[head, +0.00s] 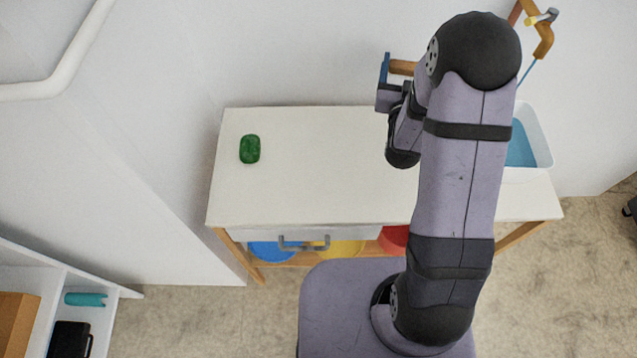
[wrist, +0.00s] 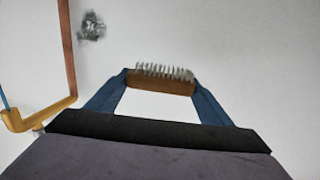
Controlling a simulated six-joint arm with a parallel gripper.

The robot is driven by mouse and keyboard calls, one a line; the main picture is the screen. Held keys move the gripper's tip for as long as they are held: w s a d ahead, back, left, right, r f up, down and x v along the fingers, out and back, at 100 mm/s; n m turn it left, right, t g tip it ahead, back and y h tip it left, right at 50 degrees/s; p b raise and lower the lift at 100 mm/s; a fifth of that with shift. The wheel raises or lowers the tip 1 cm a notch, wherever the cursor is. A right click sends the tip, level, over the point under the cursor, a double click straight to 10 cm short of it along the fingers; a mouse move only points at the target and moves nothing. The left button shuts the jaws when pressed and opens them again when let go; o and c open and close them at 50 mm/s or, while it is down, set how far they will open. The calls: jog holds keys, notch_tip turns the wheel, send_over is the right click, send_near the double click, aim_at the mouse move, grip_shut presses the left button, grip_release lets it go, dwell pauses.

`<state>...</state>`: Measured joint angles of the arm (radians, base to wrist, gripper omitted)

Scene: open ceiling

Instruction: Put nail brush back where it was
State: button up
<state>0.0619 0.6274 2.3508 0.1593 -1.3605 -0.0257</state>
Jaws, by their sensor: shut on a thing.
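The nail brush (wrist: 162,87) is a brown wooden block with pale bristles along one side. In the wrist view my gripper (wrist: 162,79) is shut on it, with one blue finger at each end. The bristles point away from the gripper's palm. In the head view the brush (head: 402,67) shows as a brown block beside the blue finger of my gripper (head: 394,68). It is near the wall behind the white table (head: 310,180), apart from the tabletop. My wrist and arm hide part of the gripper there.
A green soap-like block (head: 249,149) lies on the table's left. A white basin with a blue inside (head: 525,145) is at the right, with a wooden tap-like fixture (head: 543,35) behind it. My arm covers the right-centre; the table's middle is clear. A drawer handle (head: 304,244) juts out in front.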

jog(key=s+a+f+b, duration=0.2)
jog(key=a+b, duration=0.1)
jog(key=a, duration=0.7)
jog(key=m+g+h+b, duration=0.1)
jog(key=m+h+b, duration=0.15)
jog(key=b, duration=0.25)
send_over(318, 181)
notch_tip(318, 181, down, 6)
jog(key=shift+h, duration=0.45)
jog(key=shift+f+b, duration=0.6)
jog(key=shift+f, duration=4.4)
jog(key=shift+f, duration=0.15)
jog(key=o, duration=1)
